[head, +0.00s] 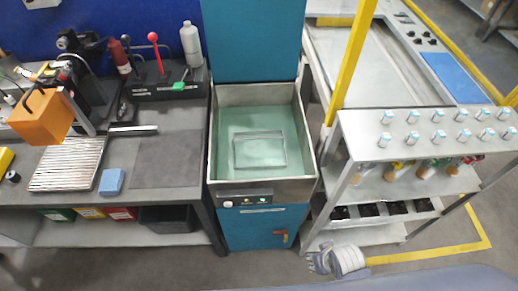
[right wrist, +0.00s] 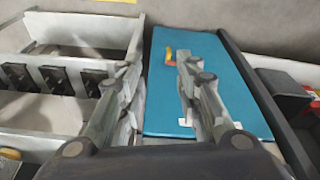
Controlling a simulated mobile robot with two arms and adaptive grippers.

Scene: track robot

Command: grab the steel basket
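The steel basket (head: 260,135) shows as a thin rectangular outline in the greenish liquid of the open wash tank (head: 308,130), in the middle of the head view. It looks partly or fully under the liquid. My right gripper (head: 322,262) is low in the head view, in front of and right of the tank, well apart from the basket. In the right wrist view its two fingers (right wrist: 158,68) are spread with nothing between them, in front of the blue cabinet front (right wrist: 205,80). The basket does not show in the right wrist view. My left gripper is in neither view.
A blue raised lid (head: 253,40) stands behind the tank. A dark workbench (head: 165,160) with tools and a white bottle (head: 190,43) is on the left. A steel rack (head: 350,135) with several small bottles is on the right, beside a yellow post (head: 352,55).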

